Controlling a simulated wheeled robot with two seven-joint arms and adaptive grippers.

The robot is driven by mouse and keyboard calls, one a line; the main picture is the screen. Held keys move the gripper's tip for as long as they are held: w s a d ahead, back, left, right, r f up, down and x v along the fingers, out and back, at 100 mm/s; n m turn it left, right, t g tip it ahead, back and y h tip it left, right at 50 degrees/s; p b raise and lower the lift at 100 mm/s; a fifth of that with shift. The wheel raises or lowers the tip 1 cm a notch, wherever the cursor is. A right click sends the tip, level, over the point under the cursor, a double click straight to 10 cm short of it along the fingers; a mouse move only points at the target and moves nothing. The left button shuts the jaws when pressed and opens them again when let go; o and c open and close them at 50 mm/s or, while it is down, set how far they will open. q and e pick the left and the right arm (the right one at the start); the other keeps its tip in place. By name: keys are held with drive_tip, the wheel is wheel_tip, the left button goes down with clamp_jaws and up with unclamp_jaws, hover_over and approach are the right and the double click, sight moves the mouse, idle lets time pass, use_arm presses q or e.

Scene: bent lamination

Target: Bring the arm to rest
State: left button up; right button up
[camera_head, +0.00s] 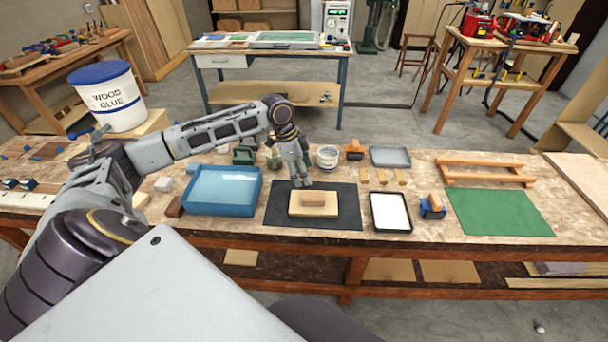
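My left arm comes in from the left and reaches over the workbench (500,170). My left gripper (302,184) points down just above and behind a small wooden block (314,200). The block lies on a pale wooden board (297,209), which lies on a black mat (274,221). The fingertips look close together, but they are too small to tell whether they are open or shut. I cannot tell whether they touch the board. My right gripper is not in view.
Left of the mat stands a blue tray (222,211). Right of it are a black-rimmed white tray (390,212), a blue tool with a wooden handle (432,208) and a green mat (497,212). Jars and small wooden pieces stand behind. A wood glue bucket (117,100) stands at the back left.

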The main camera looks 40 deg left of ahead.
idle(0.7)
